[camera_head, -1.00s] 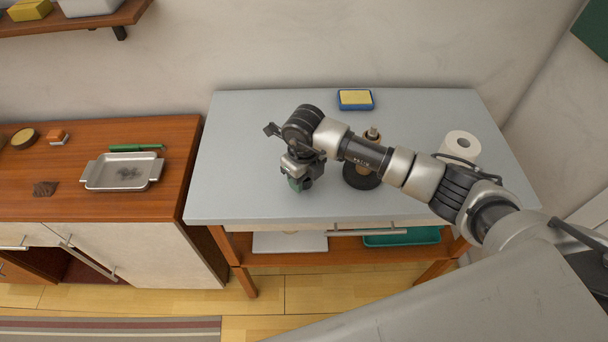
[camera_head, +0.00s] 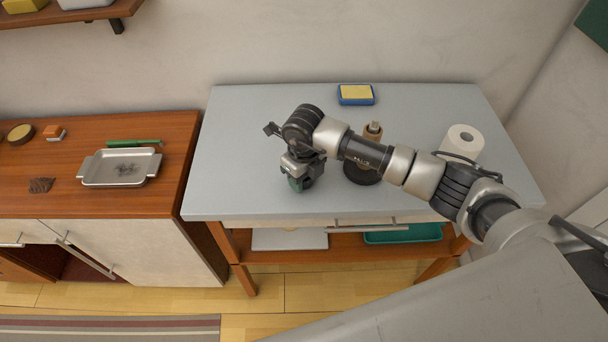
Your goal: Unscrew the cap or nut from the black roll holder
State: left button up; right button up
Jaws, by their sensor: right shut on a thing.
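The black roll holder (camera_head: 362,174) stands upright on the grey table, partly hidden behind my right forearm. A brown roll core and a greyish tip (camera_head: 373,127) show above the arm. My right gripper (camera_head: 297,182) points down over the table, to the left of the holder and apart from it. It is shut on a small dark green piece (camera_head: 295,184), mostly hidden by the fingers. I cannot tell for sure whether this piece is the holder's cap or nut. My left gripper is not in view.
A white paper roll (camera_head: 462,142) stands at the right of the grey table (camera_head: 235,150). A blue and yellow sponge (camera_head: 356,94) lies at the back. The table's left part is clear. A metal tray (camera_head: 120,168) sits on the wooden counter to the left.

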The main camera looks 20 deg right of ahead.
jog(key=shift+f+b, duration=0.2)
jog(key=shift+b, duration=0.1)
jog(key=o, duration=1.1)
notch_tip(320, 180, up, 11)
jog(key=shift+f+b, duration=0.1)
jog(key=shift+b, duration=1.05)
jog(key=shift+c, duration=0.3)
grip_shut()
dwell(0.3)
jog(key=shift+a, duration=0.1)
